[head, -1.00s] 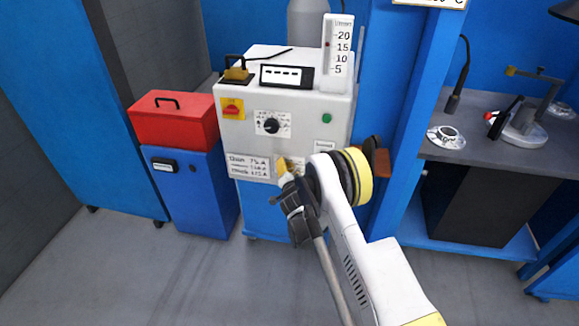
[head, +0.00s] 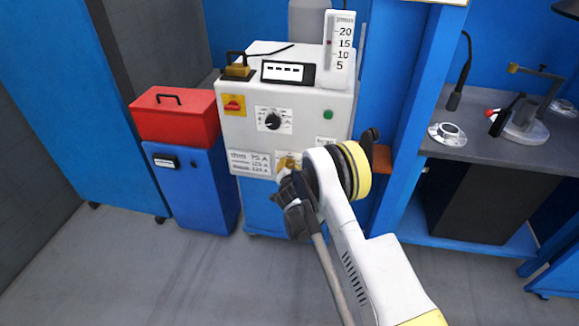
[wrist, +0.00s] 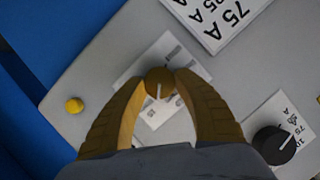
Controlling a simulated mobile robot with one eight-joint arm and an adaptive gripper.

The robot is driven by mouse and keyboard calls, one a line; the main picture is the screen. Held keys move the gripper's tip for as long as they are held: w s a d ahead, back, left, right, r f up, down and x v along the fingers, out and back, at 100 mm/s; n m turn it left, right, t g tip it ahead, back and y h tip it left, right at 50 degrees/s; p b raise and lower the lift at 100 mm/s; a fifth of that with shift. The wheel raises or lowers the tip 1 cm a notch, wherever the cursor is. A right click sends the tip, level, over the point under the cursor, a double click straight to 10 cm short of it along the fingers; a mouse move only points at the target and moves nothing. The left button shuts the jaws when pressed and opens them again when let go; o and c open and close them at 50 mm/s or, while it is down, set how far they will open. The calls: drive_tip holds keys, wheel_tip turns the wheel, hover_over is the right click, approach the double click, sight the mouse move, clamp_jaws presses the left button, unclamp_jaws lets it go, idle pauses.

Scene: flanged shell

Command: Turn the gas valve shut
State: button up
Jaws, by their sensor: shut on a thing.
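A small brown-yellow knob (wrist: 158,80) with a white pointer line sits on a white label plate on the cabinet front. The line points toward the bottom of the wrist view. My gripper (wrist: 160,84) has its two yellow fingers closed on the knob from both sides. In the head view my gripper (head: 286,168) is at the lower middle of the white cabinet (head: 240,133). There the arm and hand hide most of the knob and its label. I cannot tell from the frames which knob is named as the gas valve.
A black dial (head: 271,121), a red-and-yellow switch (head: 233,105) and a green button (head: 328,114) are on the same panel. A flowmeter (head: 339,48) stands above. A red toolbox (head: 174,118) stands left; a workbench (head: 480,150) stands right.

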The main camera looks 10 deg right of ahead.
drive_tip(key=n+h, duration=0.1)
drive_tip(key=n, duration=0.1)
drive_tip(key=n+g+h, duration=0.1)
drive_tip(key=n+h, duration=0.1)
drive_tip(key=n, duration=0.1)
drive_tip(key=shift+w+a, duration=0.15)
drive_tip(key=shift+n+g+h, duration=0.4)
drive_tip(key=shift+n+h, duration=0.5)
drive_tip(key=shift+n, duration=0.3)
drive_tip(key=shift+n+h, duration=0.9)
drive_tip(key=shift+n, duration=0.3)
drive_tip(key=o, duration=1.2)
drive_tip(key=v, duration=1.2)
drive_tip(key=shift+a, duration=0.1)
